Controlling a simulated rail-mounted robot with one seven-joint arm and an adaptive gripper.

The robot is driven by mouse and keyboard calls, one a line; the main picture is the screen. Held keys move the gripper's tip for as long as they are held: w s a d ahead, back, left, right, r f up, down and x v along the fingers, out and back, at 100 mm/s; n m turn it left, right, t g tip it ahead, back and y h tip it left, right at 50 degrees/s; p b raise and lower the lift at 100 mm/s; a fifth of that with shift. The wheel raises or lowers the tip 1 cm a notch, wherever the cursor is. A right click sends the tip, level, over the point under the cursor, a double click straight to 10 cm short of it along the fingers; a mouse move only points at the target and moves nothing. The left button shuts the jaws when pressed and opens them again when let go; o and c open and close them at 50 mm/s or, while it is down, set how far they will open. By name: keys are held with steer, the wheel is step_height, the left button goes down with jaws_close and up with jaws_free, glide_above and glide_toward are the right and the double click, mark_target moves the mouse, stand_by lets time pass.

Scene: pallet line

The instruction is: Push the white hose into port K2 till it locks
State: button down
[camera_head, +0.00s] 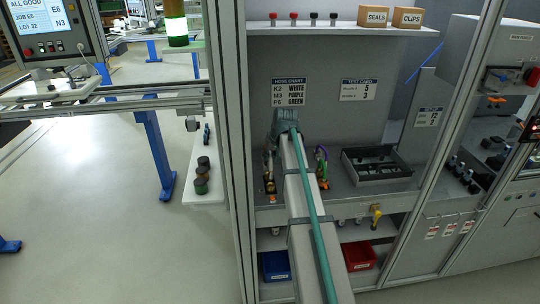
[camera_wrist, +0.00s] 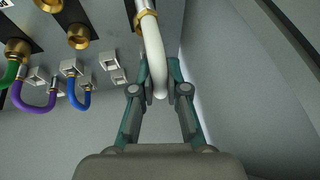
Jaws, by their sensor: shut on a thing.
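In the wrist view my gripper (camera_wrist: 160,90) is shut on the white hose (camera_wrist: 155,50), which passes between the fingers and curves upward. A brass collar (camera_wrist: 145,17) surrounds the hose near the top edge. I cannot tell whether its end is seated in a port. In the head view my gripper (camera_head: 284,122) is at the back panel of the bench, and my arm hides the hose and ports there. The hose chart (camera_head: 290,91) reads K2 white.
Green (camera_wrist: 10,73), purple (camera_wrist: 36,104) and blue (camera_wrist: 80,102) hoses hang left of my gripper in the wrist view, beside small white plates (camera_wrist: 111,60). In the head view a black tray (camera_head: 376,181) sits on the bench at right, and an aluminium post (camera_head: 233,140) stands left.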

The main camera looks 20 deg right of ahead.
steer(key=shift+f+b, duration=1.2)
steer(key=shift+f, duration=1.35)
steer(key=shift+f, duration=0.5)
steer(key=c, duration=1.1)
jaws_free()
steer(key=shift+r, duration=0.15)
